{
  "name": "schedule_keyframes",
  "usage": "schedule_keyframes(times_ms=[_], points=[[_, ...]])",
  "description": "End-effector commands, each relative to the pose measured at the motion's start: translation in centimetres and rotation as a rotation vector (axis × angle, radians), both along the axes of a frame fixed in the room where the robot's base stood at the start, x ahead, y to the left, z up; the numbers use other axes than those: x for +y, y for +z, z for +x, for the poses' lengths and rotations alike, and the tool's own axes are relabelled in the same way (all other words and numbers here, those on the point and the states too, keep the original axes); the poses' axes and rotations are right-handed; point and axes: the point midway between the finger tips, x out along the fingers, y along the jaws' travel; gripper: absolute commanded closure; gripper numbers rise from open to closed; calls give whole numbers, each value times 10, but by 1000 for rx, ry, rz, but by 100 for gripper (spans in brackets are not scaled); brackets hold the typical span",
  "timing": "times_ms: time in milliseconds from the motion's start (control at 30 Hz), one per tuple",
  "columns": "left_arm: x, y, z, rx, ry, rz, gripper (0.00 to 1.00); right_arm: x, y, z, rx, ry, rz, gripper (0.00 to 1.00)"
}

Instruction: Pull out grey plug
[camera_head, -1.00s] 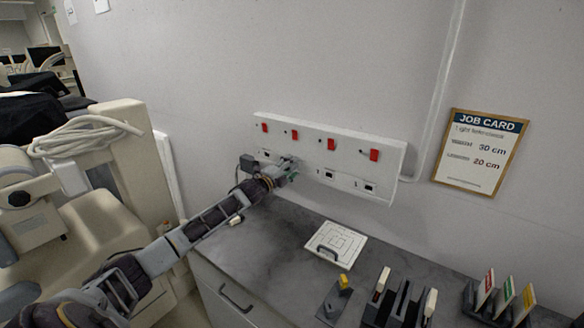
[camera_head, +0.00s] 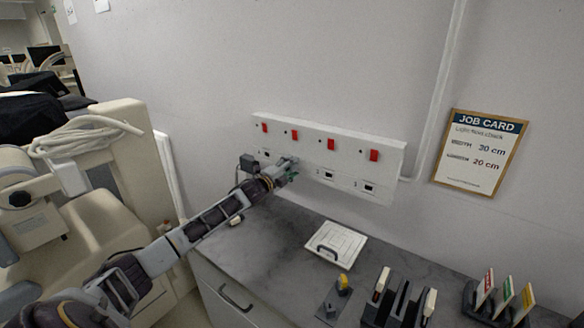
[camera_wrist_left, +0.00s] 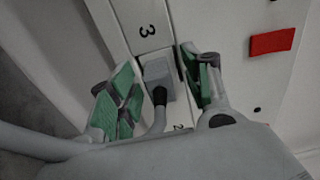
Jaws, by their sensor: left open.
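The grey plug (camera_wrist_left: 158,76) sits in the white socket panel (camera_wrist_left: 147,22), between the marks 3 and 2 in the left wrist view. A grey cable with a dark collar runs from it toward the gripper. My left gripper (camera_wrist_left: 158,88) is open, with one green-padded finger on each side of the plug. I cannot tell whether either pad touches it. In the head view my left gripper (camera_head: 289,171) is at the wall socket panel (camera_head: 312,153) and hides the plug there. My right gripper is not in view.
The panel has several red switches (camera_head: 331,144) above its sockets. Below is a grey counter (camera_head: 268,239) with a white board (camera_head: 345,242), a yellow-topped item (camera_head: 343,282) and card holders at the right. A beige machine (camera_head: 125,140) with coiled cable stands at the left.

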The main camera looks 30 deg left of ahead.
Motion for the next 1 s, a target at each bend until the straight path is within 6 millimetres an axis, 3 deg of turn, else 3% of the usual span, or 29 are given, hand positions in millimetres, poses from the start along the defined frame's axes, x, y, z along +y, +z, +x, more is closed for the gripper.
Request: schedule_keyframes(times_ms=[300, 600, 1000], points=[[0, 1, 0, 0, 0, 1, 51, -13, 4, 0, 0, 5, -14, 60], [0, 0, 0, 0, 0, 0, 52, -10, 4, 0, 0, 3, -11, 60], [0, 0, 0, 0, 0, 0, 100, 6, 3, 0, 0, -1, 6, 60]])
